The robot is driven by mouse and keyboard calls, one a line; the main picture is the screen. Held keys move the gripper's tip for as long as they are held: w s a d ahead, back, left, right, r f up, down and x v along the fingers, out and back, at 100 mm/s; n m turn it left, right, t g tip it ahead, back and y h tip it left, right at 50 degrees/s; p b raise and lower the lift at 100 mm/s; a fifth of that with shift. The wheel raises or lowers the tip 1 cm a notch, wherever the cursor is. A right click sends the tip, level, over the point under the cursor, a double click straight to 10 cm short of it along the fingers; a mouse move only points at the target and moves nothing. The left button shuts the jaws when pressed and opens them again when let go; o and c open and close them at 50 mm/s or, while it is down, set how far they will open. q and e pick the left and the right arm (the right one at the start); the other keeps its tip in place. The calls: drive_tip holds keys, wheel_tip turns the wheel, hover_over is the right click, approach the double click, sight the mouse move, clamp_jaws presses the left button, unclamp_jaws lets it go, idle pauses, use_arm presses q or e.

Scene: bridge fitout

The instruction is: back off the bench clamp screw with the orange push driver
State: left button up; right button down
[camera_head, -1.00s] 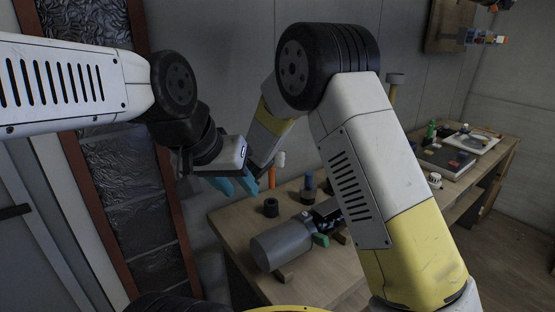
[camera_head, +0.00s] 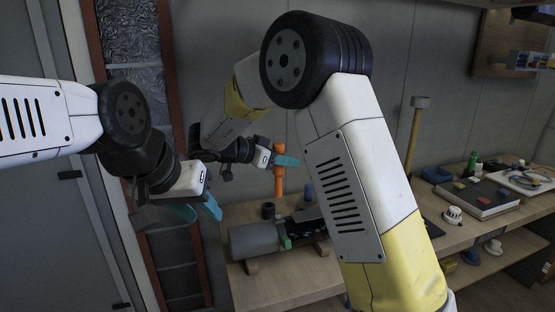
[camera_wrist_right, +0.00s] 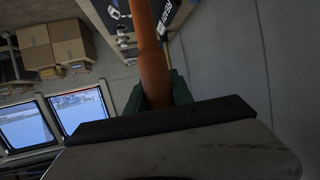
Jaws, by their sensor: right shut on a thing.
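The orange push driver (camera_head: 279,182) is upright above the back of the bench in the head view. My right gripper (camera_head: 284,161) is shut on it. In the right wrist view the orange driver (camera_wrist_right: 150,55) runs between the green fingers. I cannot tell whether its lower end touches anything. A grey cylinder (camera_head: 254,241) lies on the bench with a dark holder (camera_head: 307,222) and a green part (camera_head: 284,242) at its right end. The clamp screw is not distinguishable. My left gripper (camera_head: 196,210) is open and empty, left of the bench.
The wooden bench (camera_head: 275,285) has clear space at its front. A black ring-shaped piece (camera_head: 268,210) and a blue piece (camera_head: 309,190) stand at its back. My right arm hides part of the bench. A mallet-like tool (camera_head: 415,135) stands upright farther right.

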drive_tip(key=shift+s, duration=0.15)
wheel_tip(320, 180, down, 7)
drive_tip(key=shift+r, duration=0.2)
idle(0.7)
drive_tip(key=shift+f, duration=0.4)
idle(1.9)
drive_tip(key=shift+r, duration=0.1)
idle(2.3)
wheel_tip(320, 180, up, 6)
idle(0.8)
